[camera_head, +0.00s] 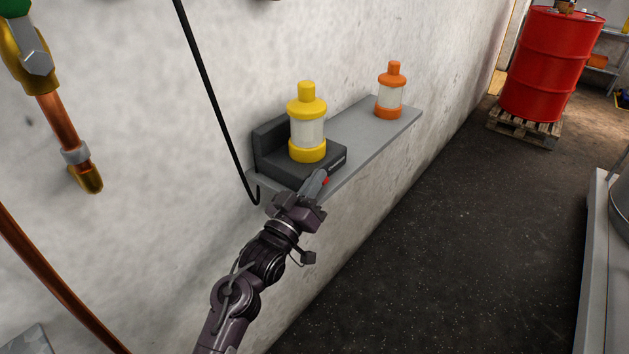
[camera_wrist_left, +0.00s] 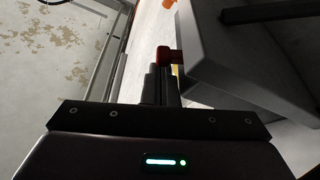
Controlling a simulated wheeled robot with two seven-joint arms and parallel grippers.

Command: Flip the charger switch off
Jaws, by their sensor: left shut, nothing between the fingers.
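The dark charger (camera_head: 272,147) sits at the near end of a grey wall shelf, with a yellow lamp (camera_head: 307,125) standing on it. The shut fingers also show in the left wrist view (camera_wrist_left: 160,85). My right gripper is not in view.
An orange lamp (camera_head: 390,92) stands farther along the grey shelf (camera_head: 352,133). A black cable (camera_head: 212,95) hangs down the wall beside the charger. A red drum (camera_head: 547,65) stands on a pallet at the back right. The dark floor between is clear.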

